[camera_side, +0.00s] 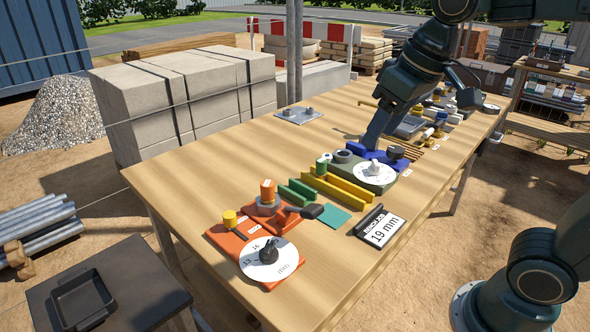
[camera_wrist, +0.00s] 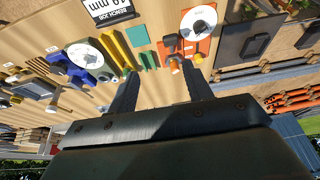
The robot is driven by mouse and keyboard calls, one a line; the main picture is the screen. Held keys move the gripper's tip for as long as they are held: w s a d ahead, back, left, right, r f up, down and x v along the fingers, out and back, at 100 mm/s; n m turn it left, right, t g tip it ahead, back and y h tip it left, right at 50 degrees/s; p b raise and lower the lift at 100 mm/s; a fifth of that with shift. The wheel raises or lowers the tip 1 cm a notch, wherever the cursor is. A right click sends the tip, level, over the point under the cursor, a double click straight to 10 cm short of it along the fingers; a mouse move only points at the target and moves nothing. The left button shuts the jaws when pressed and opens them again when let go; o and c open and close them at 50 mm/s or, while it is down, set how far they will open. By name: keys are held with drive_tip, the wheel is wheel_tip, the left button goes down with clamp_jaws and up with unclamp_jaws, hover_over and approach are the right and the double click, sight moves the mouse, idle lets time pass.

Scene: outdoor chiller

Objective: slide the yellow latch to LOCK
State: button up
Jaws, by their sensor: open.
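I cannot pick out a latch marked LOCK in either view. Yellow pieces that show are a small yellow knob (camera_side: 230,218) on the orange board (camera_side: 222,238), a pair of yellow bars (camera_side: 338,188) mid-table, and small yellow parts (camera_side: 441,115) at the far end, too small to tell apart. My gripper (camera_side: 374,138) hangs over the far half of the table, near the blue part, and hides some of what lies behind it. In the wrist view my gripper (camera_wrist: 161,92) has its two fingers wide apart with nothing between them.
On the table stand an orange fixture with a white dial (camera_side: 268,260), green bars (camera_side: 298,192), a green fixture with a dial (camera_side: 374,174), and a 19 mm card (camera_side: 381,230). A metal post (camera_side: 295,60) rises at the back edge. The table's near left is bare.

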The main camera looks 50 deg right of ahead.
drive_tip(key=w+a+g, duration=0.1)
drive_tip(key=w+a, duration=0.1)
drive_tip(key=w, duration=0.6)
drive_tip(key=g, duration=0.3)
hover_over(229, 214)
wheel_tip(229, 214, down, 11)
drive_tip(key=shift+f, duration=0.15)
wheel_tip(229, 214, down, 14)
drive_tip(key=shift+r, duration=0.1)
drive_tip(key=shift+c, duration=0.2)
clamp_jaws()
